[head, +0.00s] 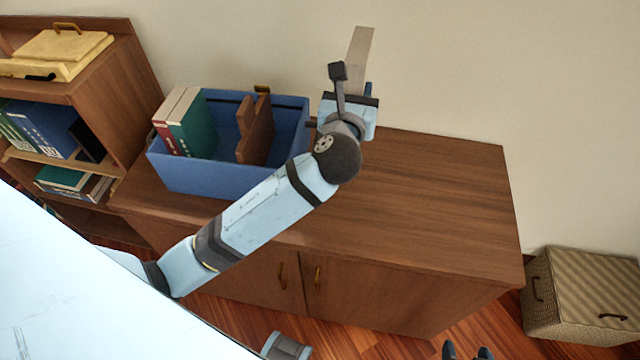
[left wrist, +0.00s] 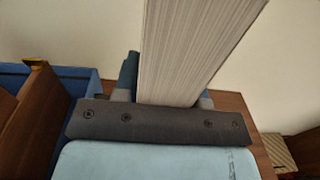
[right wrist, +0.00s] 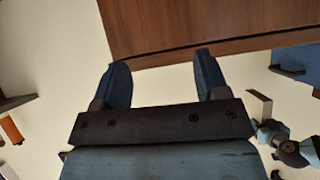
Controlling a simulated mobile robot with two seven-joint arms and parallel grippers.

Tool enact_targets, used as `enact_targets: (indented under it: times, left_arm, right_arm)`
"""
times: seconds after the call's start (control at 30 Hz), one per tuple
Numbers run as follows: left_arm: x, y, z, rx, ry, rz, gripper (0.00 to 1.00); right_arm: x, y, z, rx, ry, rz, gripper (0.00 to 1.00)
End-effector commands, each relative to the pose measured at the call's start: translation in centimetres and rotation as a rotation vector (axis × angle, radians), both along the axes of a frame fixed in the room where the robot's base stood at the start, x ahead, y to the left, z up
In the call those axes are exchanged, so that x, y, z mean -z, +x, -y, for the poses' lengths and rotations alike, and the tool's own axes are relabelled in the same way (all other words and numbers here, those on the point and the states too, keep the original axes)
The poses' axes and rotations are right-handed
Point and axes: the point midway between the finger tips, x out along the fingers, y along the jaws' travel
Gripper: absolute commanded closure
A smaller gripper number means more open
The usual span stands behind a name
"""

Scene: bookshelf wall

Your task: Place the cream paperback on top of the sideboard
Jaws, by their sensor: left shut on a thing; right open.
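The cream paperback (head: 359,50) is upright in my left gripper (head: 350,92), which is shut on it. Its pale page block (left wrist: 197,50) fills the middle of the left wrist view. Book and gripper are in the air near the wall, over the back of the sideboard (head: 430,210), and the book's lower part is hidden by the gripper. The brown sideboard top is bare to the right of my arm. My right gripper (head: 468,352) is open and empty at the bottom edge of the head view; its two spread fingers show in the right wrist view (right wrist: 163,82).
A blue bin (head: 230,182) with several books and a brown wooden piece (head: 256,130) stands on the sideboard's left part. A bookcase (head: 125,65) with books and a yellow box (head: 58,52) is at the left. A lidded basket (head: 585,300) stands on the floor at the right.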

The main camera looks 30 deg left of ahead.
Motion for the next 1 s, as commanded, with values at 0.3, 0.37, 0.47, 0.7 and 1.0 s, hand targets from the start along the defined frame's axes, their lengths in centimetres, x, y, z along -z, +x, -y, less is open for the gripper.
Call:
enact_targets:
  times: [0.3,0.37,0.47,0.7,1.0]
  left_arm:
    - [3.0,0.9,1.0,-0.024,0.0,-0.014,1.0]
    - [4.5,0.9,1.0,-0.024,0.0,-0.014,1.0]
    - [7.0,0.9,1.0,-0.024,0.0,-0.014,1.0]
    - [12.6,0.9,0.9,-0.023,0.001,-0.012,1.0]
    - [15.5,0.9,0.9,-0.023,-0.001,-0.009,1.0]
  right_arm:
    - [1.8,-0.2,-0.4,-0.001,0.011,-0.009,0.32]
    - [2.0,-0.2,-0.4,0.001,0.013,-0.009,0.32]
    - [2.3,-0.1,-0.3,0.005,0.016,-0.01,0.32]
    - [2.8,0.3,-0.2,0.014,0.022,-0.016,0.32]
    - [3.2,0.5,-0.3,0.019,0.03,-0.018,0.32]
